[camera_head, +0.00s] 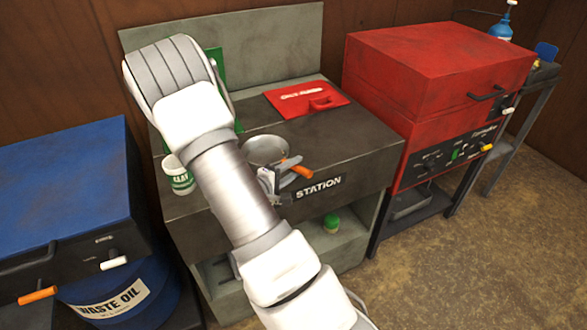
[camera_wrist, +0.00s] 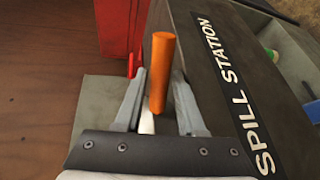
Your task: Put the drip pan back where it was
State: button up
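The drip pan (camera_head: 267,150) is a round grey pan with an orange handle (camera_head: 302,172). It is at the top of the dark spill station, near its front edge, with the handle pointing right. My gripper (camera_head: 279,182) is at the handle, reaching over from the left. In the wrist view the orange handle (camera_wrist: 163,75) lies between my two fingers (camera_wrist: 160,90), with narrow gaps beside it, so they look open around it. The pan's bowl is out of sight in the wrist view. I cannot tell whether a finger touches the handle.
The spill station (camera_head: 355,150) holds a white-green cup (camera_head: 179,176) and a red tray-like item (camera_head: 308,98). A red cabinet (camera_head: 430,75) stands right, over a dark tray (camera_head: 410,202). A blue cabinet (camera_head: 65,185) and waste oil drum (camera_head: 125,290) stand left. Floor at right is clear.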

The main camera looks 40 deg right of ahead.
jog(key=shift+r, duration=0.15)
jog(key=shift+a+r+p, duration=0.1)
jog(key=shift+a+p, duration=0.1)
jog(key=shift+p, duration=0.1)
jog(key=v, duration=1.1)
jog(key=s+a+r+m+g+y, duration=0.3)
jog(key=s+r+m+g+y, duration=0.25)
jog(key=s+r, duration=0.45)
jog(key=s+a+r+n+t+y, duration=0.1)
jog(key=s+a+r+t+y, duration=0.1)
jog(key=a+r+t+y, duration=0.1)
jog(key=s+a+r+n+t+y, duration=0.1)
jog(key=s+a+r+t+y, duration=0.2)
jog(key=a+r+y, duration=0.3)
jog(key=a+t, duration=0.1)
jog(key=a, duration=0.3)
jog(key=shift+a+r+y, duration=0.15)
jog(key=shift+r+y, duration=0.1)
jog(key=shift+y, duration=0.1)
jog(key=shift+w+t, duration=0.1)
jog(key=shift+t, duration=0.15)
